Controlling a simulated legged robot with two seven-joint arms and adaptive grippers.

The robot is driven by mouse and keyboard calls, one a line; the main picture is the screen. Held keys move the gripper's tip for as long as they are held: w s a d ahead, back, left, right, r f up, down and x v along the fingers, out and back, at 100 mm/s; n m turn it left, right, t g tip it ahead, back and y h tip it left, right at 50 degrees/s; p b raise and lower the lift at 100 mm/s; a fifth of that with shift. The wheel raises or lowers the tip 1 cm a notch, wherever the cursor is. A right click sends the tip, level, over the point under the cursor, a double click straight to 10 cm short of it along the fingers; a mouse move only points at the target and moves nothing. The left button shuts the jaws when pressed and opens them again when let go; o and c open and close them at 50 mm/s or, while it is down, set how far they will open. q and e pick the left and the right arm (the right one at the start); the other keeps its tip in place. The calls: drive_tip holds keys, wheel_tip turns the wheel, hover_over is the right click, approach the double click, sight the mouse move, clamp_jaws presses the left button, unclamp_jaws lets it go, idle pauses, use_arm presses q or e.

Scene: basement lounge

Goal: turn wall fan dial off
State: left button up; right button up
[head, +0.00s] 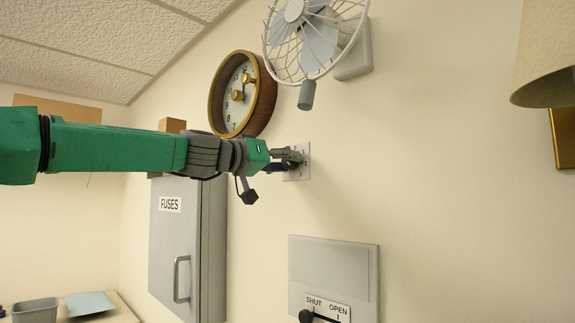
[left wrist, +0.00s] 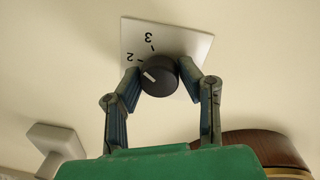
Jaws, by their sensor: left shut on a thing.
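The wall fan dial (left wrist: 158,76) is a dark round knob with a white pointer line, on a white plate (left wrist: 185,42) that also shows in the head view (head: 304,173). The numbers 2 and 3 appear upside down on the plate. The pointer slants to the upper left, close to the 2 mark; other marks are hidden. My left gripper (head: 287,160) is at the plate, its two fingers on either side of the knob and shut on it. The wall fan (head: 305,38) hangs above the plate. My right gripper is not in view.
A round wooden clock (head: 265,98) hangs close above my left wrist. A grey fuse box (head: 174,240) is below the arm. A SHUT/OPEN lever panel (head: 335,268) is lower on the wall. A lamp shade (head: 548,55) is at the right. The wall right of the plate is clear.

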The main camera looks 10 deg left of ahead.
use_arm(q)
drive_tip(key=n, duration=0.6)
drive_tip(key=shift+f+n, duration=0.15)
drive_tip(key=shift+n, duration=0.25)
drive_tip(key=n, duration=0.3)
drive_tip(key=n+p, duration=0.1)
drive_tip(key=n, duration=0.2)
drive_tip(key=shift+n+t+y+p, duration=0.3)
drive_tip(key=shift+t, duration=0.1)
drive_tip(key=n+p, duration=0.1)
drive_tip(key=n, duration=0.5)
drive_tip(key=shift+f+n, duration=0.15)
drive_tip(key=shift+n, duration=0.25)
drive_tip(key=n, duration=0.2)
drive_tip(key=n+y+p, duration=0.1)
drive_tip(key=n, duration=0.2)
drive_tip(key=shift+d+f+n, duration=0.1)
drive_tip(key=shift+f+n, duration=0.1)
drive_tip(key=shift+n, duration=0.1)
drive_tip(key=o, duration=1.1)
drive_tip(key=shift+a+r, duration=0.2)
